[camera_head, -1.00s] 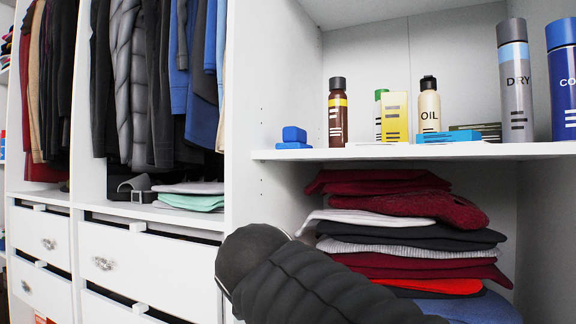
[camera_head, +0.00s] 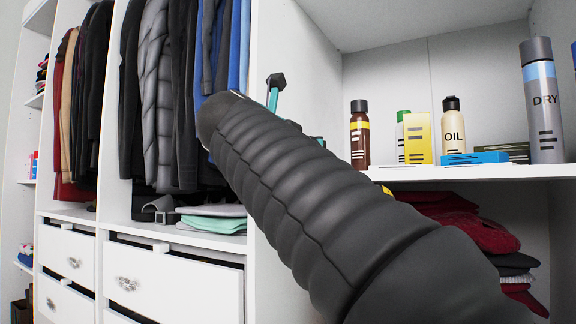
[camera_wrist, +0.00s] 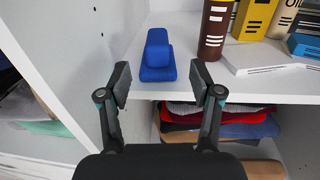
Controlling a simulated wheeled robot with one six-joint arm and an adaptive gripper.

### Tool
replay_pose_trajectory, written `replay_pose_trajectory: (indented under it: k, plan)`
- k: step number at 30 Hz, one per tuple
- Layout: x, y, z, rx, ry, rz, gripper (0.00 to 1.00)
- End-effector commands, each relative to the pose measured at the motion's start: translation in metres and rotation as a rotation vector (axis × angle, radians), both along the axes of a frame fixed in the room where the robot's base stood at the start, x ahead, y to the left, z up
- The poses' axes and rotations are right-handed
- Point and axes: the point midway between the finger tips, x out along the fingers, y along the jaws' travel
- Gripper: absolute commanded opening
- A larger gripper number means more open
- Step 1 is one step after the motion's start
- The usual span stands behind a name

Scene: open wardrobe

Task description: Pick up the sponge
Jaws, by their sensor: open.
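The sponge appears to be the blue block (camera_wrist: 158,50) near the left end of the shelf in the wrist view. A flatter blue piece (camera_wrist: 158,73) lies beneath or in front of it; I cannot tell if they are separate. My gripper (camera_wrist: 161,84) is open and empty, its two fingers apart at the near side of the blue block, which shows between and beyond the tips. In the head view a finger of my gripper (camera_head: 276,88) shows above my dark arm. The arm hides the blue block there.
The shelf (camera_head: 500,172) holds a brown bottle (camera_head: 359,135), a yellow box (camera_head: 417,138), an oil bottle (camera_head: 453,132) and a grey can (camera_head: 541,100). A white panel (camera_wrist: 62,60) stands left of the blue block. Folded clothes (camera_wrist: 225,118) lie below the shelf.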

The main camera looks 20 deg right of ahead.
Motion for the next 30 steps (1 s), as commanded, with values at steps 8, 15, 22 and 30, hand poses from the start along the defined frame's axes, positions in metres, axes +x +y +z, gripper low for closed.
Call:
replay_pose_trajectory:
  k: [8, 15, 22, 30]
  plan:
    - [0.029, -0.032, 0.000, 0.001, 0.001, -0.003, 0.65]
    - [0.039, -0.042, 0.000, 0.002, -0.001, 0.000, 0.65]
    - [0.063, -0.063, 0.000, 0.002, 0.001, -0.003, 0.65]
    - [0.074, -0.074, 0.000, 0.002, -0.001, 0.000, 0.65]
